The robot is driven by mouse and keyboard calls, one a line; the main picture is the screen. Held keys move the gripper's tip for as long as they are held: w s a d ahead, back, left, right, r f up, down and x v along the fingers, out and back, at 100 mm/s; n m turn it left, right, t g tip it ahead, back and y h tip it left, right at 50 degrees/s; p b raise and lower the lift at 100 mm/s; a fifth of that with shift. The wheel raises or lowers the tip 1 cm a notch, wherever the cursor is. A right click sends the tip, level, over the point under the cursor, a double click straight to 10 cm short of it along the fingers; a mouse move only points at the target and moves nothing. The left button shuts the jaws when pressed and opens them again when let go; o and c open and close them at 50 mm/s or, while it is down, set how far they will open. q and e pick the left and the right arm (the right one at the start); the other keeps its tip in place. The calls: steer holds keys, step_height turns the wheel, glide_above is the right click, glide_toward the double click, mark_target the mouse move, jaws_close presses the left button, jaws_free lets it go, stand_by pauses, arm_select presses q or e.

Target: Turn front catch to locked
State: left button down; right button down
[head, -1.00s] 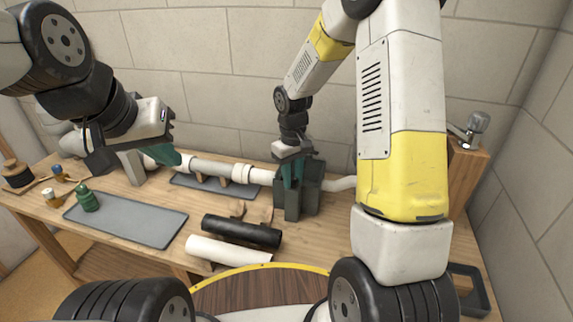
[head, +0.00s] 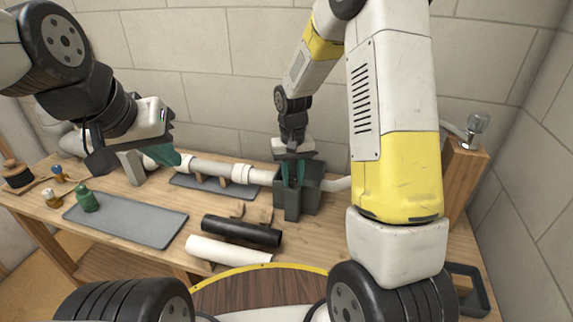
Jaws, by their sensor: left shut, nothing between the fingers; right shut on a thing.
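A dark grey fixture (head: 311,202) stands on the bench at the right end of the white pipe (head: 210,168). I cannot make out the front catch or its setting. My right gripper (head: 293,182) points down with its green fingers at the top of the fixture. It is shut on a small part there, which the fingers and fixture hide. My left gripper (head: 178,160) is shut and empty, close to the left part of the pipe; I cannot tell whether it touches it.
A black tube (head: 240,231) and a white tube (head: 228,250) lie in front of the pipe. A grey mat (head: 130,220) with a green fitting (head: 87,200) is at left. A wooden post (head: 462,180) with a metal valve stands at right. My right arm covers the bench beside it.

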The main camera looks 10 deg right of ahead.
mark_target(292, 179)
steer(key=c, duration=1.1)
jaws_free()
step_height(292, 179, up, 8)
steer(key=shift+f, duration=0.2)
steer(key=shift+r, duration=0.1)
